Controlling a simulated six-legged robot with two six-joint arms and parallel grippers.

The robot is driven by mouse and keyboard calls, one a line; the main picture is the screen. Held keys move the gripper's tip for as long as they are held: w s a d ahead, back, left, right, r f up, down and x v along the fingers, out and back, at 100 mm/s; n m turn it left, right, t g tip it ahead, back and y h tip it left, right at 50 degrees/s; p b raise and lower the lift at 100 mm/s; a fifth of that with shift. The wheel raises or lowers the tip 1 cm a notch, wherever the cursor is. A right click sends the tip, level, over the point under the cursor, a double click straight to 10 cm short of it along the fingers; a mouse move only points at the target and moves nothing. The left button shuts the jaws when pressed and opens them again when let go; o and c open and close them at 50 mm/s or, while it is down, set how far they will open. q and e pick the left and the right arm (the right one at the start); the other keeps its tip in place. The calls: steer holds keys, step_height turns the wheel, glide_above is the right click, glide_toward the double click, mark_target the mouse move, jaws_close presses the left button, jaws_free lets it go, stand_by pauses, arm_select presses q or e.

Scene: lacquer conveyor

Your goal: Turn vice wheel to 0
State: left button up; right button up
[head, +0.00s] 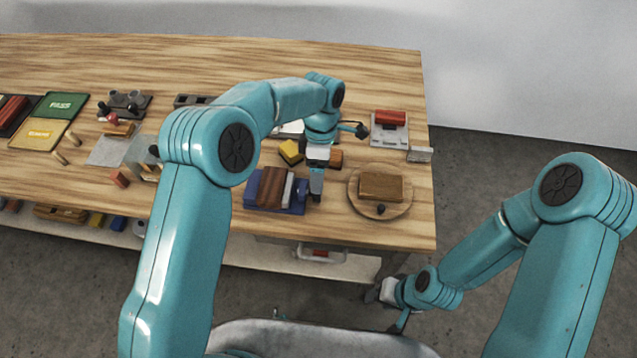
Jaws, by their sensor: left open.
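A blue vice (252,190) sits near the table's front edge, with a dark brown wooden block (271,188) and a pale strip between its jaws. My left gripper (316,192) points down at the vice's right end and is open. I cannot make out the vice wheel or any number on it; the gripper covers that end. I cannot tell whether the gripper touches the vice. My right gripper (374,296) hangs low in front of the table, away from the vice; its fingers are too small and dark to read.
A round wooden board (361,206) with a brown block (381,187) lies right of the vice. A yellow block (290,151) is just behind the vice. A red item on a grey stand (389,130) is at the back right. Trays and small parts fill the left side.

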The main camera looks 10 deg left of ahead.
mark_target(308, 192)
arm_select(q)
steer(key=shift+s+a+f+p, duration=0.1)
steer(key=shift+s+f+p, duration=0.1)
steer(key=shift+s+f, duration=0.35)
steer(key=shift+s+a+f+p, duration=0.15)
steer(key=shift+s+f, duration=0.1)
steer(key=shift+f, duration=0.45)
step_height(308, 192, down, 2)
steer(key=shift+w+d+f, duration=0.1)
steer(key=shift+w+f, duration=0.15)
steer(key=shift+f, duration=0.05)
steer(key=shift+s+r, duration=0.15)
steer(key=shift+s, duration=0.25)
steer(key=shift+w, duration=0.25)
steer(key=c, duration=1.1)
steer(key=shift+o, duration=0.2)
steer(key=shift+s, duration=0.1)
arm_select(e)
steer(key=shift+s+r, duration=0.35)
steer(key=shift+r, duration=0.35)
